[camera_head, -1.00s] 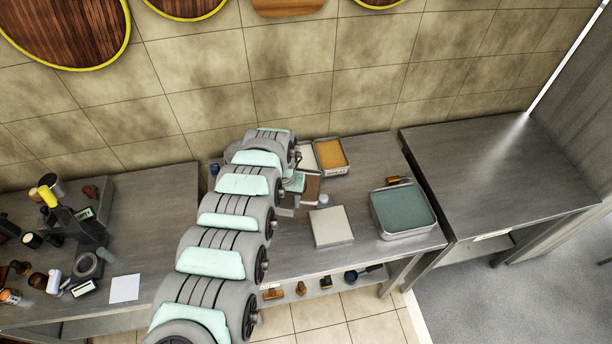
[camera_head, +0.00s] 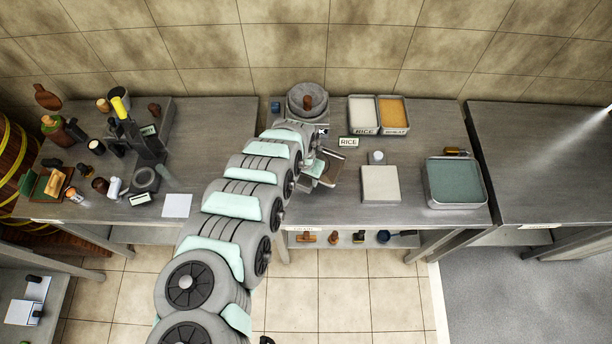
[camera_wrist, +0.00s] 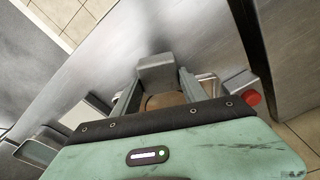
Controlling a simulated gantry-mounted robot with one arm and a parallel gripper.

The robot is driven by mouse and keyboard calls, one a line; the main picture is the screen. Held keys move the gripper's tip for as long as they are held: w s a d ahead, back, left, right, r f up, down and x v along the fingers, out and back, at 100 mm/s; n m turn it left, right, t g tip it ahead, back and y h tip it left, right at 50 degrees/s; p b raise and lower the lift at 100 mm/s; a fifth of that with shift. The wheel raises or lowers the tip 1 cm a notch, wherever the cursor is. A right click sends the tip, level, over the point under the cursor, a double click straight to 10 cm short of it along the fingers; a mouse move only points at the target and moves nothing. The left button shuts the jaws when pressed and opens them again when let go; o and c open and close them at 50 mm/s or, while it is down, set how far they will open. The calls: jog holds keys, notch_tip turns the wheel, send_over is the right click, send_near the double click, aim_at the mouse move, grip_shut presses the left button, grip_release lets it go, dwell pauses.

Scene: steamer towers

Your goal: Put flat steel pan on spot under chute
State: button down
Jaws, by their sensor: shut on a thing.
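My gripper (camera_head: 322,172) is over the middle table, left of the white block, and is shut on a flat pan (camera_head: 331,166). The pan has a brownish face and a pale rim; the gripper covers much of it. In the wrist view, my gripper (camera_wrist: 158,92) has a brownish part of the pan (camera_wrist: 165,101) between its fingers. On the left table stands a dark upright device with a yellow top (camera_head: 120,107). I cannot tell for sure which part is the chute or the marked spot.
A white square (camera_head: 177,205) lies at the left table's front. A grey bowl (camera_head: 307,100), rice tray (camera_head: 363,113) and yellow-filled tray (camera_head: 394,114) stand behind my gripper. A white block (camera_head: 380,184) and teal-filled tray (camera_head: 456,182) are to its right. The right table (camera_head: 540,150) is clear.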

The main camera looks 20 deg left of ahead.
jog(key=shift+f+b, duration=2.15)
jog(key=shift+f, duration=0.75)
jog(key=shift+f+b, duration=0.35)
jog(key=shift+f, duration=0.15)
jog(key=c, duration=0.5)
grip_release()
jog(key=shift+s+r+p, duration=0.1)
jog(key=shift+s+r, duration=0.05)
jog(key=shift+r, duration=1.65)
jog(key=shift+s+r+p, duration=0.15)
jog(key=shift+r, duration=1.6)
jog(key=shift+s+r+p, duration=0.1)
jog(key=shift+s+r, duration=0.05)
jog(key=shift+r, duration=1.65)
